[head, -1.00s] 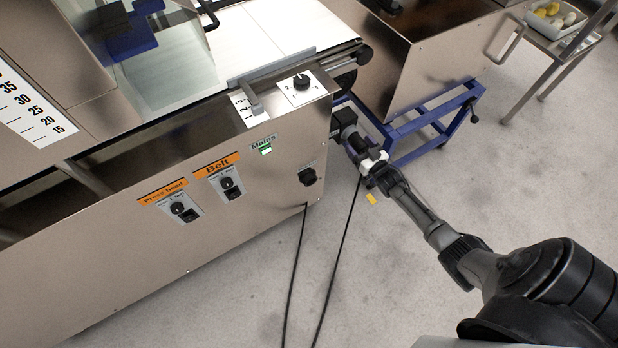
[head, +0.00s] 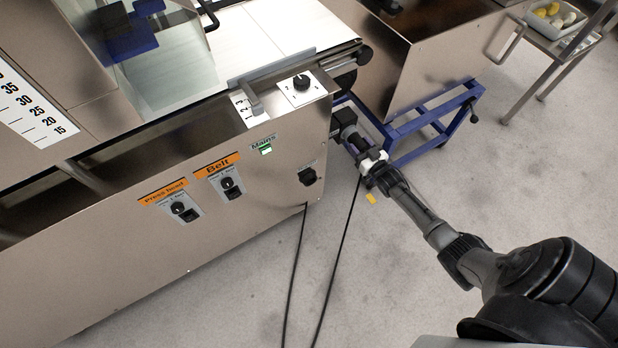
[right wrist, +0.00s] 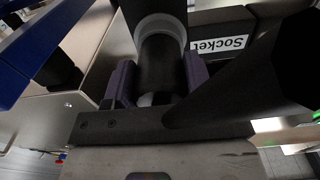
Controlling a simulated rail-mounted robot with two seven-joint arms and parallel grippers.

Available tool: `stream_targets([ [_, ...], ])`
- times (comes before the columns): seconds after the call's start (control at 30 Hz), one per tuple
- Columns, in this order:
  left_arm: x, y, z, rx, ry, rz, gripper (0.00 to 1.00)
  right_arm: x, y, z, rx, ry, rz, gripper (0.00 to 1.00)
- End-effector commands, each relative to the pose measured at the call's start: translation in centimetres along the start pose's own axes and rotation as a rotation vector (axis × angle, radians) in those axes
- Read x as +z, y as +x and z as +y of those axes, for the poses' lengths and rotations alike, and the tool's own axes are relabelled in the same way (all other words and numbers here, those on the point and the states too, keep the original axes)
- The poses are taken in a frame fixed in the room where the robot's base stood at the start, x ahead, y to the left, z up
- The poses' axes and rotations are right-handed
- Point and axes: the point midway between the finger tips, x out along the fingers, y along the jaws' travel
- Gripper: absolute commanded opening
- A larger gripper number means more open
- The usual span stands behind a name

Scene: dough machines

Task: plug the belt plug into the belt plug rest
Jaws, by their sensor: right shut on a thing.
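My right gripper (head: 361,152) is at the right end of the steel machine, just beyond its front corner. It is shut on the belt plug; in the right wrist view the plug's black round body (right wrist: 160,65) sits between the purple finger pads (right wrist: 158,85). The plug's far end meets a grey round collar (right wrist: 160,27). A dark block (head: 342,121) on the machine's end, apparently the belt plug rest, is in line with the plug. How deep the plug sits in it is hidden. My left gripper is out of view.
A black box labelled "Socket" (right wrist: 222,44) is close beside the collar. A black cable (head: 340,245) hangs from near my right gripper; another runs from the machine front. A blue frame (head: 420,125) stands just behind.

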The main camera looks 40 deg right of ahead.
Motion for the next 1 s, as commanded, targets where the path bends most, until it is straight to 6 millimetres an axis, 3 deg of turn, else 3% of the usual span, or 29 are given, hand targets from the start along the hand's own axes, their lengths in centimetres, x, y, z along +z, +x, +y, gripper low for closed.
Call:
stream_targets([
  [0.37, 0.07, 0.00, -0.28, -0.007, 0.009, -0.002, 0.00, -0.32, 0.22, -0.02, -0.001, 0.000, 0.007, 0.16],
  [1.0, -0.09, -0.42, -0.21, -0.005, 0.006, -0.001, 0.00, -0.46, -0.42, -0.04, -0.002, 0.000, 0.010, 0.16],
])
